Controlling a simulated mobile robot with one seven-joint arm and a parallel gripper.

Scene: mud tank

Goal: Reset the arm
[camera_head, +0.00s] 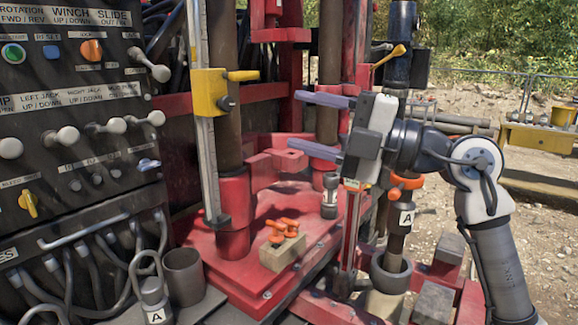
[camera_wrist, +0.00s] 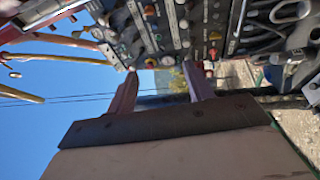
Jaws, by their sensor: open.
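My gripper (camera_head: 318,126) is raised on the right side of the red drilling rig in the head view. Its two grey-purple fingers point left and stand wide apart, with nothing between them. My white and black arm comes up from the lower right. In the wrist view my gripper (camera_wrist: 162,88) also shows open and empty. Beyond its fingers are the control panel and blue sky, and the picture is turned on its side.
A black control panel (camera_head: 75,190) with knobs and levers stands at left. A yellow clamp (camera_head: 209,92) sits on a vertical rail. A wooden block (camera_head: 282,254) with orange shackles lies on the red deck (camera_head: 262,282). A grey cup (camera_head: 183,277) stands front left. Gravel lies open at right.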

